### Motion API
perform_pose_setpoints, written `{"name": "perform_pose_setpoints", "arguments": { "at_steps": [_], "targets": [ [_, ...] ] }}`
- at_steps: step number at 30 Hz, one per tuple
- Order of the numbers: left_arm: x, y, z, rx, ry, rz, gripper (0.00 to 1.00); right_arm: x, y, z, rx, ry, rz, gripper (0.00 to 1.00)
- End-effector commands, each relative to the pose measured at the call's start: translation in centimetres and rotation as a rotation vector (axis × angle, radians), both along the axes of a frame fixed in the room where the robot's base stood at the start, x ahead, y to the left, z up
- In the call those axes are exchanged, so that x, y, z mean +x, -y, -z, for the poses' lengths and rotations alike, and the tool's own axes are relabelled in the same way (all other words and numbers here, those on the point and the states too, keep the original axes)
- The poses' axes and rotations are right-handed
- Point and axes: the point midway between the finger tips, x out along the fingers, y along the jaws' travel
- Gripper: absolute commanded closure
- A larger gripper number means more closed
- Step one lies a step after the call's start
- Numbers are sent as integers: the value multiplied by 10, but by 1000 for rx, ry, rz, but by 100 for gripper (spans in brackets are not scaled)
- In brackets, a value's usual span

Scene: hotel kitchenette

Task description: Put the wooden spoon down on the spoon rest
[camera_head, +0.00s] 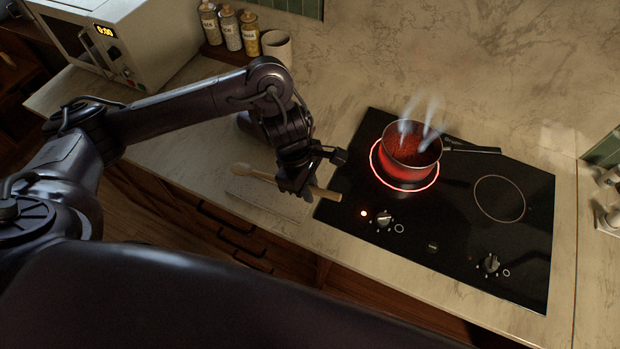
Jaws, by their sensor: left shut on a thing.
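The wooden spoon (325,193) lies across the jaws of my left gripper (296,186), which is shut on its handle. Its bowl points left and its handle end points right, toward the cooktop's left edge. Below the spoon, a pale, flat, rectangular piece (262,199) lies on the counter. It may be the spoon rest, but it blends with the marble. I cannot tell whether the spoon touches it or hovers just above. The gripper hides part of the handle. My right gripper is not in view.
A red pot (411,150) steams on a glowing burner of the black cooktop (460,235), its handle pointing right. Several seasoning jars (229,30) and a beige cup (277,47) stand at the back, near a microwave (130,45). The counter (180,145) left of the spoon is clear.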

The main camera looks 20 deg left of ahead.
Motion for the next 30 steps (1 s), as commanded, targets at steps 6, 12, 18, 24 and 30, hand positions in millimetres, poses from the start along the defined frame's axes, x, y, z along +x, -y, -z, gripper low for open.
{"name": "perform_pose_setpoints", "arguments": {
  "at_steps": [6, 12, 18, 24, 30],
  "targets": [
    [-1, 0, 31, 0, -2, 0, 100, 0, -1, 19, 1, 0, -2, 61],
    [0, 0, 50, 0, 1, -1, 100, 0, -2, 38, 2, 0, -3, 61],
    [0, 0, 56, 0, 1, -1, 100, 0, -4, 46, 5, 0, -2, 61],
    [0, 0, 56, 0, 1, -1, 100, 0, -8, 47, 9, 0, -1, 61],
    [0, 0, 56, 0, 1, -1, 79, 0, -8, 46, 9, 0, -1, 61]
  ]
}}
